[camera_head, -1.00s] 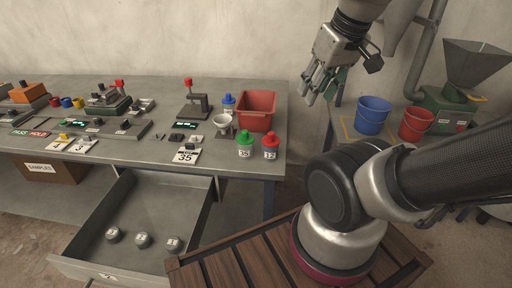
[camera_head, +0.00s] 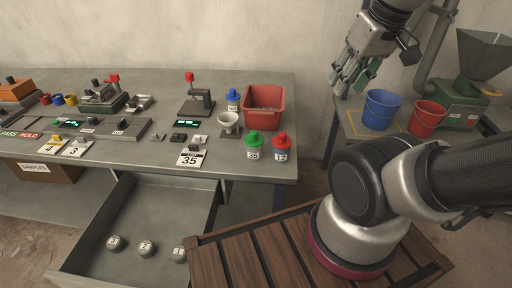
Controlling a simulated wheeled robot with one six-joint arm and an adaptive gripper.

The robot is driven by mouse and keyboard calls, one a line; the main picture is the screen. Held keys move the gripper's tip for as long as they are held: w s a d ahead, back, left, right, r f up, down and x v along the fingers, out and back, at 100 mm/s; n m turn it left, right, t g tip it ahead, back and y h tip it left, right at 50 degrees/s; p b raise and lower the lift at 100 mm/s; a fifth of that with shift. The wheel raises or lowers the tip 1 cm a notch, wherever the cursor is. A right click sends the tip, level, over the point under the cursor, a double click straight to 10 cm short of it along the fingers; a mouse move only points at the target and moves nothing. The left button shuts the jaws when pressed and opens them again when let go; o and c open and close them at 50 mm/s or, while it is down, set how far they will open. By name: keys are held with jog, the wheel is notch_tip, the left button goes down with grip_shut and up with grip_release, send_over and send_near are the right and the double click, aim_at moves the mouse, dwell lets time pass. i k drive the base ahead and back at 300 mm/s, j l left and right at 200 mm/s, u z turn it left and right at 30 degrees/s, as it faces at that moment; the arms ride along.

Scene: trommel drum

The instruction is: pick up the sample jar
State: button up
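A jar with a blue lid (camera_head: 233,99) stands farther back, left of the red bin. I cannot tell which of these is the sample jar. My gripper (camera_head: 350,84) hangs in the air at the upper right, beyond the bench's right edge and apart from all the jars. Its fingers look spread and empty.
Blue (camera_head: 380,109) and red (camera_head: 428,117) buckets stand on a right-hand table. A slatted wooden surface (camera_head: 265,253) lies in front.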

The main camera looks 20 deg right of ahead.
aim_at(252, 155)
jog(key=k+j+z, duration=0.1)
jog(key=z, duration=0.3)
jog(key=k+j+z, duration=0.1)
jog(key=z, duration=0.3)
jog(key=k+j+z, duration=0.1)
jog(key=z, duration=0.35)
jog(key=k+z, duration=0.15)
jog(key=z, duration=0.25)
jog(key=k+z, duration=0.15)
jog(key=z, duration=0.25)
jog(key=k+z, duration=0.2)
jog(key=k, duration=0.2)
jog(key=k+j+u, duration=0.1)
jog(key=u, duration=0.35)
jog(key=j+u, duration=0.1)
jog(key=u, duration=0.35)
jog(key=k+j+u, duration=0.1)
jog(key=u, duration=0.35)
jog(key=j+u, duration=0.25)
jog(key=u, duration=0.15)
